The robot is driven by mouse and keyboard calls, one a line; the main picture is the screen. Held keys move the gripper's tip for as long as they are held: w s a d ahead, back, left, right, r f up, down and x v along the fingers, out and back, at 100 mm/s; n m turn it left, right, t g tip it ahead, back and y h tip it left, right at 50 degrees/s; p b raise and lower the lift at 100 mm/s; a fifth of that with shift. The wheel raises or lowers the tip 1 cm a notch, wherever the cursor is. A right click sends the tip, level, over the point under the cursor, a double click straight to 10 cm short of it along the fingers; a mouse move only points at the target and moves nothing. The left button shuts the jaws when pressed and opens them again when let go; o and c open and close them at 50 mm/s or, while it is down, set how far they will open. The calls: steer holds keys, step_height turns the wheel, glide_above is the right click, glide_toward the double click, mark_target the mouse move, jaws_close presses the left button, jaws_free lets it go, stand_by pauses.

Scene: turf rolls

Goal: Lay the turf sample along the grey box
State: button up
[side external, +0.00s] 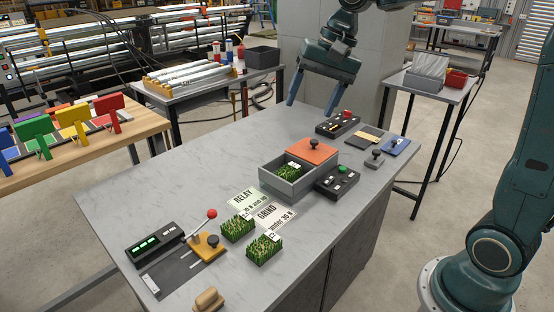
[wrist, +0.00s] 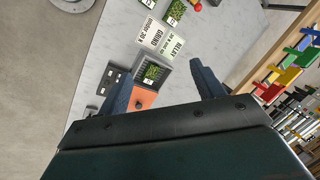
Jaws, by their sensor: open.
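The grey box (side external: 296,189) stands on the table, its far part covered by an orange lid (side external: 312,150) with a black knob. One green turf sample (side external: 288,171) with a small white tag sits in its open part; it also shows in the wrist view (wrist: 152,73). Two more tagged turf samples lie on the table nearer the front, one (side external: 237,228) beside the printed cards and one (side external: 263,248) closer to the edge. My gripper (side external: 309,110) is open and empty, high above the table behind the box. In the wrist view its fingers (wrist: 160,76) appear either side of the box.
RELAY (side external: 246,198) and GRIND (side external: 272,215) cards lie between box and loose turf. A red-knobbed lever (side external: 202,222) stands front left.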

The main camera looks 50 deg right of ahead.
steer(key=s+a+f+n+t+h, duration=0.1)
steer(key=s+n, duration=0.7)
steer(key=s, duration=1.3)
step_height(320, 180, down, 3)
steer(key=shift+a+r+n+t+h, duration=0.25)
steer(key=shift+t+h, duration=0.35)
steer(key=shift+t, duration=0.3)
steer(key=shift+d, duration=0.1)
steer(key=shift+c, duration=0.5)
